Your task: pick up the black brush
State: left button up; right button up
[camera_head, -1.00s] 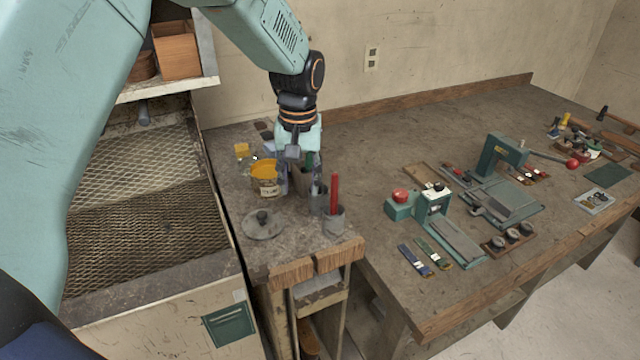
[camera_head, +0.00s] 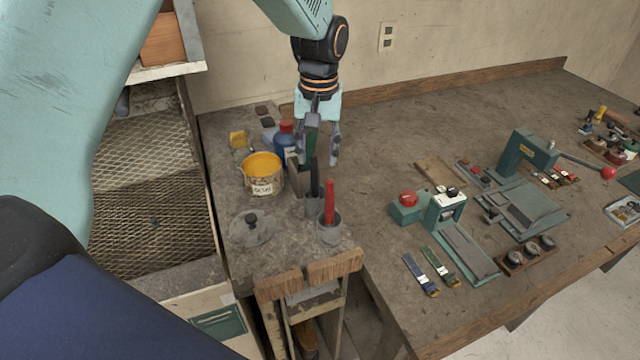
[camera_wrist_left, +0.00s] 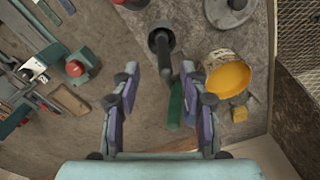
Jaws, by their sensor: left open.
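The black brush (camera_head: 315,178) stands upright in a small grey cup (camera_head: 313,206) on the left end of the workbench. In the left wrist view, the black brush (camera_wrist_left: 163,52) points up toward the camera, ahead of the fingertips. My left gripper (camera_head: 322,152) is open and empty, pointing down just above and behind the brush's top. In the left wrist view, its fingers (camera_wrist_left: 160,82) are spread to either side, with the brush roughly in line with the gap. My right gripper is not in view.
A red-handled tool (camera_head: 329,200) stands in another cup (camera_head: 329,232) close by. A yellow-topped pot (camera_head: 262,178), a blue bottle (camera_head: 284,148) and a round lid (camera_head: 251,228) are to the left. Bench machines (camera_head: 450,215) stand right.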

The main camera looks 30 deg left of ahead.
aim_at(315, 176)
pick_arm(q)
jog(key=shift+s+f, duration=0.35)
jog(key=f, duration=0.3)
jog(key=f+p, duration=0.1)
jog(key=f, duration=0.2)
jog(key=shift+w+a, duration=0.15)
jog(key=shift+a, duration=0.05)
jog(key=shift+d+f, duration=0.1)
jog(key=shift+f, duration=0.2)
jog(key=shift+s+f, duration=0.15)
jog(key=shift+s, duration=0.3)
jog(key=shift+w+f, duration=0.15)
jog(key=shift+w, duration=0.1)
jog(key=shift+c, duration=0.9)
jog(key=shift+w, duration=0.2)
jog(key=shift+c, duration=1.4)
jog(key=shift+s, duration=0.2)
jog(key=c, duration=0.3)
jog(key=shift+s, duration=0.15)
grip_shut()
jog(key=shift+w+a, duration=0.2)
jog(key=shift+w+d, duration=0.15)
